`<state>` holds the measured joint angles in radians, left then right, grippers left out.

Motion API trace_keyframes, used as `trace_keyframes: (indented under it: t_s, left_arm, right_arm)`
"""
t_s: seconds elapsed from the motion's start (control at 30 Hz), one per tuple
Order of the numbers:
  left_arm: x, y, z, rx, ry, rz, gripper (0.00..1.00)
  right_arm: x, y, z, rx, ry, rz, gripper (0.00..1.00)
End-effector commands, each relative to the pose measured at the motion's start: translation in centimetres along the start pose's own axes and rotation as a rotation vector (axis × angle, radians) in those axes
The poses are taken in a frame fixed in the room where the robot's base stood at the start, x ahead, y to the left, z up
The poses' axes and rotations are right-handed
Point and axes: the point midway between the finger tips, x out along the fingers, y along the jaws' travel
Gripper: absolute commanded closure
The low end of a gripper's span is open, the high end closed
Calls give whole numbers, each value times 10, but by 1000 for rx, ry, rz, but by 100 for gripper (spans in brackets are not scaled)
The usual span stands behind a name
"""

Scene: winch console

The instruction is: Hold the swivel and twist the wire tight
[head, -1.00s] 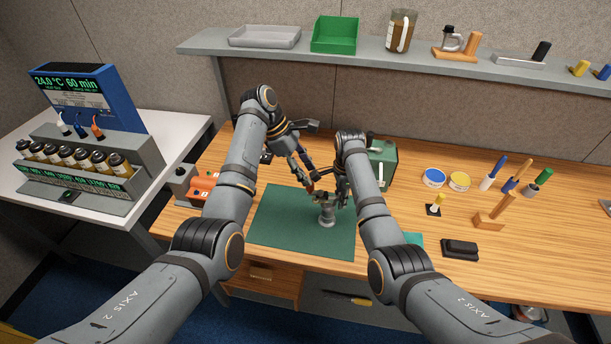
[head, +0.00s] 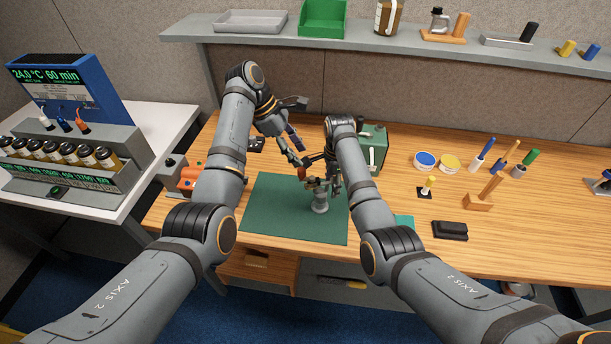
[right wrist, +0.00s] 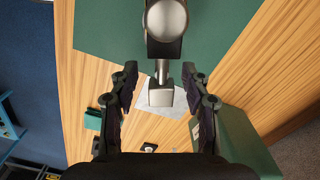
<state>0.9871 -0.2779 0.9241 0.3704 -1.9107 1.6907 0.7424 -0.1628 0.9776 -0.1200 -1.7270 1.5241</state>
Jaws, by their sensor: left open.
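A grey metal stand (head: 320,203) with a small brass-coloured piece (head: 318,184) at its top stands upright on the green mat (head: 275,215). I cannot make out a wire. In the right wrist view a rounded metal head (right wrist: 166,20) and a pale square-ended metal piece (right wrist: 160,95) show. My right gripper (head: 332,184) is at the stand's top; in its wrist view its fingers (right wrist: 158,88) are apart, with gaps on both sides of the square-ended piece. My left gripper (head: 299,163) is open, above and left of the stand. A small red-brown piece (head: 302,173) shows at its fingertips; contact is unclear.
A green box (head: 374,150) stands close behind my right arm. An orange block (head: 187,178) lies left of the mat. Round tins (head: 425,161), upright tools (head: 482,154) and a black block (head: 450,230) are on the right. A shelf (head: 400,43) runs along the back.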

Motion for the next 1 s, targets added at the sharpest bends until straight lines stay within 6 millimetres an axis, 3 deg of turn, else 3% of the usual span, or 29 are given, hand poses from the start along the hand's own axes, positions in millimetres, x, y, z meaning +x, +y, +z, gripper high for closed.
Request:
trace_keyframes:
  t_s: [0.27,0.5,0.7,1.0]
  left_arm:
    - [0,0,0,0,0,0,54]
    - [0,0,0,0,0,0,54]
    - [0,0,0,0,0,0,54]
    - [0,0,0,0,0,0,54]
  right_arm:
    - [-5,-1,0,1,1,-3,52]
    - [-49,-1,0,0,1,-5,52]
    - [-73,-1,0,0,1,-2,52]
    - [-75,0,0,0,1,0,52]
